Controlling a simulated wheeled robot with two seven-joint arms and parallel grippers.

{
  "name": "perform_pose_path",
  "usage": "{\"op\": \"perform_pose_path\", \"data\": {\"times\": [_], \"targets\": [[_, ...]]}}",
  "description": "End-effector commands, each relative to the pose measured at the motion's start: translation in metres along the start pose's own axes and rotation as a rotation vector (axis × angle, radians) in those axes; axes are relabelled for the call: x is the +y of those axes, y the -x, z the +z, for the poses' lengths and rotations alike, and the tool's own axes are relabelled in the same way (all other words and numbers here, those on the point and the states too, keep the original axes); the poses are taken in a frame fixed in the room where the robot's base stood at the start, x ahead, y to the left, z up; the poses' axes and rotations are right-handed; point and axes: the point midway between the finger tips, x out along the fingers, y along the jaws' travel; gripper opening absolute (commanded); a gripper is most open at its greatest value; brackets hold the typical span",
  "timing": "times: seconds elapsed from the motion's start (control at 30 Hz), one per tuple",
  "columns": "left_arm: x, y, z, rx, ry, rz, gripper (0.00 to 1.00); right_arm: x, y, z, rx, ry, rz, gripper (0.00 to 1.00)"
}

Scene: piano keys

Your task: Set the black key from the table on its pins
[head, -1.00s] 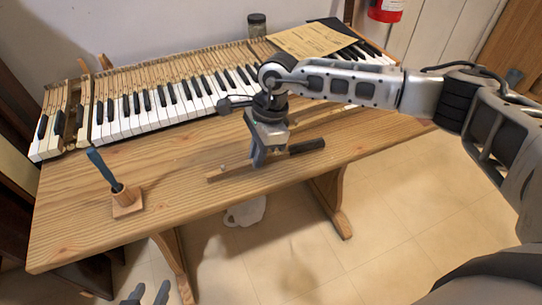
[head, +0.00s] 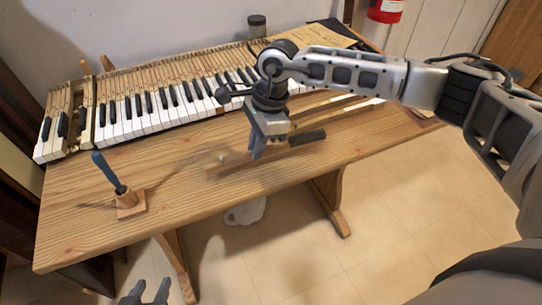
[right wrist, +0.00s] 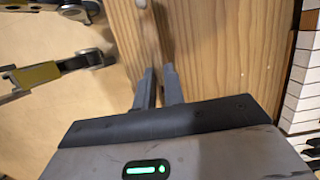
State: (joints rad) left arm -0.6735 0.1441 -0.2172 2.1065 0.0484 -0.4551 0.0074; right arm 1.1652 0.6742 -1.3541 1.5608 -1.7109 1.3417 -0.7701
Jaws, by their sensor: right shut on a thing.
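The black key is a long wooden stick (head: 226,166) with a black top piece (head: 307,137) at its right end. My right gripper (head: 257,154) is shut on the wooden stick near its middle, over the front part of the table. In the right wrist view the stick (right wrist: 149,35) runs up from between the fingertips (right wrist: 157,75). The piano keyboard (head: 165,115) lies along the back of the table, with a narrow dark gap (head: 88,122) near its left end. The pins are too small to tell. My left gripper (head: 146,292) is open and empty at the bottom edge, below the table.
A blue-handled tool (head: 106,170) stands in a small wooden holder (head: 130,203) at the table's left front. A dark jar (head: 257,26) stands behind the keyboard. A paper sheet (head: 312,38) lies at its right, partly behind my arm. The wooden table (head: 90,235) is clear between tool and keyboard.

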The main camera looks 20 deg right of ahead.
Motion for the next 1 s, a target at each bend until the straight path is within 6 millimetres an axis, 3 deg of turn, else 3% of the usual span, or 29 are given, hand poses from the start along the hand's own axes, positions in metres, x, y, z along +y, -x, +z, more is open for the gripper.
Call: {"op": "perform_pose_path", "data": {"times": [0.7,1.0], "targets": [[0.002,0.016,-0.022,-0.001,0.0,0.0,0.37,0.0,0.048,0.012,0.0,-0.001,-0.001,0.0],[0.002,0.016,-0.021,-0.001,0.0,0.0,0.37,0.0,0.049,0.012,0.0,-0.001,0.0,0.0]]}}
